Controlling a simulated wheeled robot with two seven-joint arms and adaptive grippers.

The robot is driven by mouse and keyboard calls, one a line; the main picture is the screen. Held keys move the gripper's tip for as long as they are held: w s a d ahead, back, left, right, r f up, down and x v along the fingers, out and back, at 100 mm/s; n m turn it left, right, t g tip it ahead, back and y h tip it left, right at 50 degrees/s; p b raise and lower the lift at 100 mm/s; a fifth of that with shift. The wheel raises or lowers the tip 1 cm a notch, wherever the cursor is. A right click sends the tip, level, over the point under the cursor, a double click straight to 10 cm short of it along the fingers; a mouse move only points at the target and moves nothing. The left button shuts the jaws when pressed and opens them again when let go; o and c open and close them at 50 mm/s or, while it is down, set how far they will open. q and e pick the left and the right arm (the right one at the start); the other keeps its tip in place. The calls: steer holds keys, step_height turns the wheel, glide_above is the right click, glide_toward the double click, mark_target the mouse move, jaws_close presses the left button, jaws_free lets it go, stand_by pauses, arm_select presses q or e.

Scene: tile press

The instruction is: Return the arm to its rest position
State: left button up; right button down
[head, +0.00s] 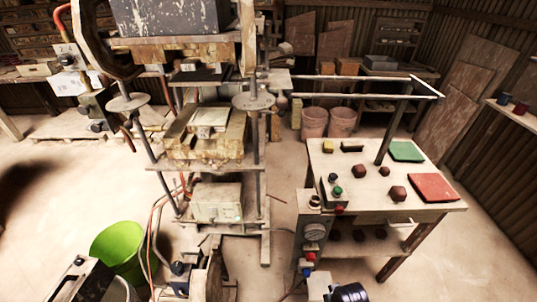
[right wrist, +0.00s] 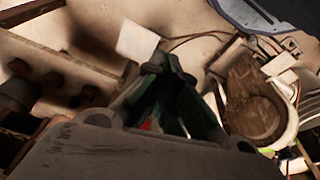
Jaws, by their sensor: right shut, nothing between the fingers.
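My right gripper (right wrist: 165,75) shows in the right wrist view, its dark fingers together with nothing seen between them. It hangs over the floor, with a pale flat piece (right wrist: 137,42) beyond the fingertips. In the head view the right gripper cannot be made out; a dark rounded part, which I take as my right arm, shows at the bottom edge.
The tall tile press (head: 207,165) stands in the centre left. A green bucket (head: 118,243) stands lower left. Floor at right is clear.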

steer(key=s+d+f, duration=0.1)
steer(key=s+f, duration=0.4)
steer(key=f, duration=0.4)
steer(key=s+d+f+g, duration=0.1)
steer(key=s+f, duration=0.5)
steer(key=f, duration=0.2)
steer(key=s+d+f, duration=0.1)
steer(key=s+f, duration=0.4)
steer(key=f, duration=0.4)
steer(key=s+d+f, duration=0.1)
steer(key=s+f, duration=0.4)
steer(key=s, duration=0.5)
steer(key=shift+d+g, duration=0.25)
steer(key=shift+g, duration=0.15)
steer(key=shift+w+a+n, duration=0.1)
steer(key=shift+w+n, duration=0.05)
steer(key=shift+n, duration=0.15)
